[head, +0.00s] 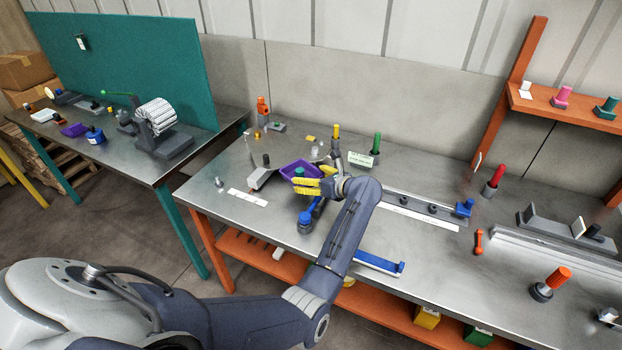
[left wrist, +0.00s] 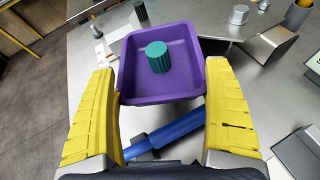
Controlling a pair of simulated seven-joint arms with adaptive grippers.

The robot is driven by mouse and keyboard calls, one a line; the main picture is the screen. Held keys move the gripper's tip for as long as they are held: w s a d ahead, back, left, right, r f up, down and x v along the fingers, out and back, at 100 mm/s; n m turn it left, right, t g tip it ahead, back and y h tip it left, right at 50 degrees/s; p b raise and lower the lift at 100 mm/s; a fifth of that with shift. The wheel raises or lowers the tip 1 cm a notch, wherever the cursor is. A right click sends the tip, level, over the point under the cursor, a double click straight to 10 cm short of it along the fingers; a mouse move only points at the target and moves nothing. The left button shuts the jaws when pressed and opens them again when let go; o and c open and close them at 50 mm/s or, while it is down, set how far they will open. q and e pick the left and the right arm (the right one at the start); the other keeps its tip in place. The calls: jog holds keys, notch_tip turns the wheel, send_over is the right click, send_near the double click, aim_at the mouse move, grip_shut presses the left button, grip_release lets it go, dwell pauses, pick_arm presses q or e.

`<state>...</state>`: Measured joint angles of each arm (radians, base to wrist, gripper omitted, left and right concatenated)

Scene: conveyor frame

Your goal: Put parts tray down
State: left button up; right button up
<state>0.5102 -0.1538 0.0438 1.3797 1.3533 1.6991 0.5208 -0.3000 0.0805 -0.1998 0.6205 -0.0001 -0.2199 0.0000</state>
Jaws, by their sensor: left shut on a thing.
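The purple parts tray (head: 290,169) is at the yellow fingertips of my left gripper (head: 299,185), over the middle of the steel bench. In the left wrist view the tray (left wrist: 130,80) lies between the two yellow fingers, its near wall close to the fingertips. A ribbed teal-green cylinder (left wrist: 157,57) stands inside the tray. My left gripper is shut on the tray. The tray's underside is hidden, so I cannot tell whether it touches the bench. My right gripper is not in view.
A blue-handled tool (head: 312,211) lies just in front of the tray and passes below it in the left wrist view. A grey angled block (head: 264,177) stands left, a green cylinder (head: 376,143) behind right. A white strip (head: 248,198) lies on the bench's front left.

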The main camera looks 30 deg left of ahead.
pick_arm(q)
jog(key=shift+f, duration=0.6)
jog(key=o, duration=1)
jog(key=shift+r, duration=0.55)
jog(key=shift+v, duration=2.05)
